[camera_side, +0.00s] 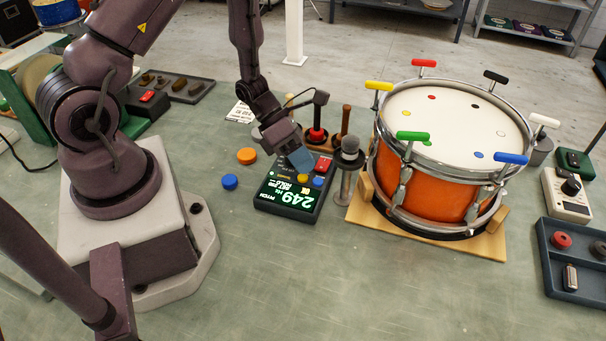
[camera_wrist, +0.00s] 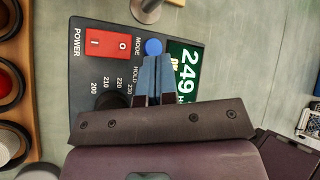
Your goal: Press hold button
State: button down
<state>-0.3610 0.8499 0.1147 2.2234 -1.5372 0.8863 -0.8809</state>
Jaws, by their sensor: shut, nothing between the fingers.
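A dark tuner box (camera_side: 268,203) lies on the bench with a lit green display (camera_side: 292,197) reading 249 Hz. On it are a yellow button (camera_side: 303,178), a blue button (camera_side: 318,182) and a red power switch (camera_side: 323,165). My gripper (camera_side: 303,164) is shut and empty, its blue fingertips low over the box close to the yellow button; I cannot tell whether they touch it. In the wrist view, my gripper (camera_wrist: 155,60) covers the area by the HOLD label and the yellow button is hidden. The blue button (camera_wrist: 153,47) by the MODE label shows past the fingertips.
A microphone on a stand (camera_side: 349,155) stands right beside the box, before the orange drum (camera_side: 430,185) on its wooden base. Orange (camera_side: 247,156) and blue (camera_side: 230,182) discs lie to the left. A wooden rack with handled tools stands behind. The front bench is clear.

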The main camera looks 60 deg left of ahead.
jog(key=shift+f, duration=0.1)
jog(key=shift+f, duration=0.35)
dwell(0.4)
jog(key=shift+r, duration=0.5)
jog(key=shift+r, duration=3)
jog(key=shift+m, duration=0.3)
